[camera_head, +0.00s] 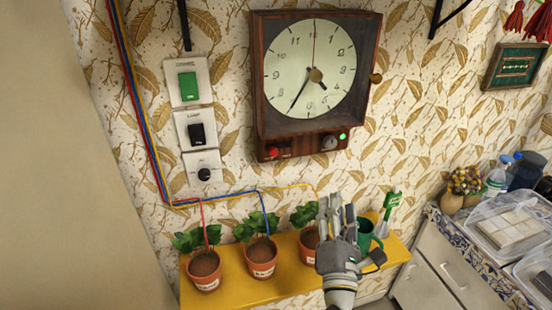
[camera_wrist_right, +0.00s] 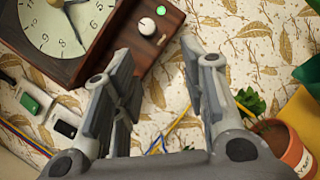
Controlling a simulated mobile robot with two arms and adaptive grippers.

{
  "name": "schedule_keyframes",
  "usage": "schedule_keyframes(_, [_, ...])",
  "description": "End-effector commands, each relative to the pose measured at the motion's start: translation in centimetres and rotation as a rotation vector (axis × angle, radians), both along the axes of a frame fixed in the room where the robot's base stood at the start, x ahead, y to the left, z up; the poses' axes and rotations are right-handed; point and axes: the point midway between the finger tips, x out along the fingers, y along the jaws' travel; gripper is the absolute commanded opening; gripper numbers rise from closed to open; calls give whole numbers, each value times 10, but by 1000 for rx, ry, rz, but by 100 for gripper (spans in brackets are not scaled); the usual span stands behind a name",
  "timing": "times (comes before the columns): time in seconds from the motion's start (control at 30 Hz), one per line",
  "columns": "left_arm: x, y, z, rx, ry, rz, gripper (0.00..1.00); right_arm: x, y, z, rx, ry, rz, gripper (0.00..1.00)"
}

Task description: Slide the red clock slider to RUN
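The wooden wall clock (camera_head: 314,80) hangs on the patterned wall in the head view. Its red slider (camera_head: 273,152) sits at the left of the lower panel, beside a dark slot. A pale knob (camera_head: 329,142) and a lit green light (camera_head: 342,136) are at the panel's right. My right gripper (camera_head: 337,205) is below the clock, in front of the yellow shelf, with its fingers pointing up. The right wrist view shows its fingers (camera_wrist_right: 155,75) spread apart with nothing between them. The clock's lower right part shows there (camera_wrist_right: 125,35); the red slider is not visible. My left gripper is not in view.
A yellow shelf (camera_head: 233,294) with several potted plants and a green mug (camera_head: 369,236) lies below the clock. Green (camera_head: 188,86), black (camera_head: 197,133) and knob (camera_head: 204,174) switches are on the wall at left. Coloured wires run down to the pots. A cluttered counter stands at right.

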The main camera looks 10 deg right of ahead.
Motion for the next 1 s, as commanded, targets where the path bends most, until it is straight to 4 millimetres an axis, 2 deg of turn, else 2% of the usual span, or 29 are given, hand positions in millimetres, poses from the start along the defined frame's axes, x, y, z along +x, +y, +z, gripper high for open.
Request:
schedule_keyframes(0.03, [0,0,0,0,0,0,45,8,20,9,-144,-19,25,39])
schedule_keyframes(0.1, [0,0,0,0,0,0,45,15,46,17,-343,-42,54,39])
schedule_keyframes(0.2, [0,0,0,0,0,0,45,21,76,21,-562,-66,82,39])
schedule_keyframes(0.3, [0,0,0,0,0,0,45,25,94,21,-699,-79,95,39])
schedule_keyframes(0.47, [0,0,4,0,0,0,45,32,103,25,-767,-86,100,39])
schedule_keyframes(0.57, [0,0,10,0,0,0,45,44,105,32,-764,-88,99,39])
schedule_keyframes(0.8, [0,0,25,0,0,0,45,86,111,50,-763,-87,99,39])
schedule_keyframes(1.0, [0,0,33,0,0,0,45,113,115,59,-761,-85,100,39])
